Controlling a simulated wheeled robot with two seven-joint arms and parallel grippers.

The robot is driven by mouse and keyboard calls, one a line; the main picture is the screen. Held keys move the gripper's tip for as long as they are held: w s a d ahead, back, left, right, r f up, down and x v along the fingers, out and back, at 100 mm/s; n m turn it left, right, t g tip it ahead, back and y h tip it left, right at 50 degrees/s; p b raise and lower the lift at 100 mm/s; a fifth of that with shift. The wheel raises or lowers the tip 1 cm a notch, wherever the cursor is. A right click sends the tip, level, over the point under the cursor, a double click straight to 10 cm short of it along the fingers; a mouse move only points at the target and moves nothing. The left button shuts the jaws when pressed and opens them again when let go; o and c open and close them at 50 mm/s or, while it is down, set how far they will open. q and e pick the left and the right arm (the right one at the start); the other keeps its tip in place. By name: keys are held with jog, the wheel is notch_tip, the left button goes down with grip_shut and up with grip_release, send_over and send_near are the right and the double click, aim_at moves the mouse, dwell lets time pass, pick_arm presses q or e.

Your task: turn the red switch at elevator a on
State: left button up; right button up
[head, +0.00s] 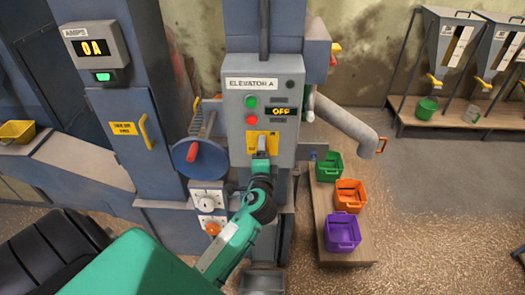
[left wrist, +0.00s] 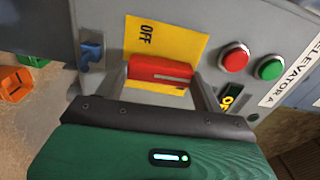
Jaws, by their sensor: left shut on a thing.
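The control box labelled ELEVATOR A (head: 236,110) faces me in the middle of the head view, and its small display (head: 282,111) reads OFF. A yellow plate (head: 273,139) sits low on the box. In the left wrist view the red switch (left wrist: 160,71) lies across this plate, whose OFF marking (left wrist: 146,35) shows beside it. My left gripper (head: 261,148) reaches up to the plate and is shut on the red switch, with a finger at each end of it. In the head view my gripper hides the switch. My right gripper is in neither view.
Green (head: 252,101) and red (head: 252,117) buttons sit above the plate. Left of the box are a blue wheel with a red handle (head: 195,152) and an AMPS display (head: 94,47) reading 0A. Green, orange and purple (head: 342,231) bins stand on a low bench at right.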

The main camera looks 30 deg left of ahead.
pick_arm(q)
jog(key=shift+m, duration=0.4)
jog(key=o, duration=1)
jog(key=b+v, duration=0.5)
jog(key=v, duration=0.9)
jog(key=shift+a, duration=0.1)
